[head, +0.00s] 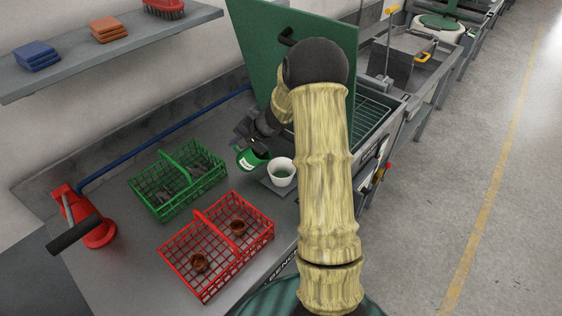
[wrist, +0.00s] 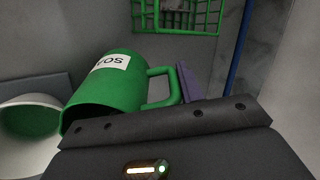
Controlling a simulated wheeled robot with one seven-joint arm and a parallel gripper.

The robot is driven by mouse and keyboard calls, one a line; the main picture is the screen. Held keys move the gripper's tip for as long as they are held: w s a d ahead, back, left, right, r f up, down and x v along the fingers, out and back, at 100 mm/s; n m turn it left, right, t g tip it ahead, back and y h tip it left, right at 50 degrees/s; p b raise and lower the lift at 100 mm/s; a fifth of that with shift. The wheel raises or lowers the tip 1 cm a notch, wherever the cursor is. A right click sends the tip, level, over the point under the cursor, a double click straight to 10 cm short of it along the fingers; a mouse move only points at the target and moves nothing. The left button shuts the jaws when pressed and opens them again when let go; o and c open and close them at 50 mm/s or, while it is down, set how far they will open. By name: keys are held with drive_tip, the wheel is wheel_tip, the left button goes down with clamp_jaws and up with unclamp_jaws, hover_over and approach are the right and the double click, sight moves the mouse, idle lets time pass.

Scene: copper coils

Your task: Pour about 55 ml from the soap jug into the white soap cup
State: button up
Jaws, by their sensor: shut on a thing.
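The green soap jug (head: 249,160), with a white label, is held in my gripper (head: 260,146) over the bench. In the wrist view the jug (wrist: 112,82) is tilted, its mouth end toward the cup and its handle on the right. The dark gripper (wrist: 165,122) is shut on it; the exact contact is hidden. The white soap cup (head: 282,178) stands upright just right of the jug, with green inside. It also shows at the left edge of the wrist view (wrist: 22,150). I cannot make out a stream between them.
The cup stands on a flat dark plate (head: 271,190). A green wire basket (head: 150,190) and a red basket (head: 192,268) with two copper-brown pieces sit to the left. A red tool with a dark handle (head: 88,226) stands far left. A raised green lid (head: 262,45) rises behind.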

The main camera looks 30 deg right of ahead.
drive_tip(key=shift+w+a+f+g+h+p, duration=0.15)
drive_tip(key=shift+w+a+g+h+p, duration=0.45)
drive_tip(key=shift+p, duration=2.05)
drive_tip(key=shift+p, duration=0.4)
drive_tip(key=shift+w+a+f+g+p, duration=0.2)
drive_tip(key=shift+g+p, duration=0.2)
drive_tip(key=shift+p, duration=0.75)
drive_tip(key=shift+w+a+f+h+p, duration=0.15)
drive_tip(key=shift+h+p, duration=0.25)
drive_tip(key=shift+p, duration=0.75)
drive_tip(key=shift+w+g+p, duration=0.2)
drive_tip(key=shift+g+p, duration=0.1)
drive_tip(key=shift+p, duration=0.45)
drive_tip(key=w+a+f+g+h+p, duration=0.1)
drive_tip(key=p, duration=0.4)
drive_tip(key=shift+f+g+h, duration=0.2)
drive_tip(key=shift+g+h, duration=0.1)
drive_tip(key=shift+w+a+r+g+h+p, duration=0.25)
drive_tip(key=shift+g+h+p, duration=0.05)
drive_tip(key=shift+p, duration=0.35)
drive_tip(key=shift+w+a+r+g+h, duration=0.15)
drive_tip(key=shift+w+r+g+h, duration=0.05)
drive_tip(key=shift+r+g+h, duration=0.25)
drive_tip(key=shift+f, duration=0.1)
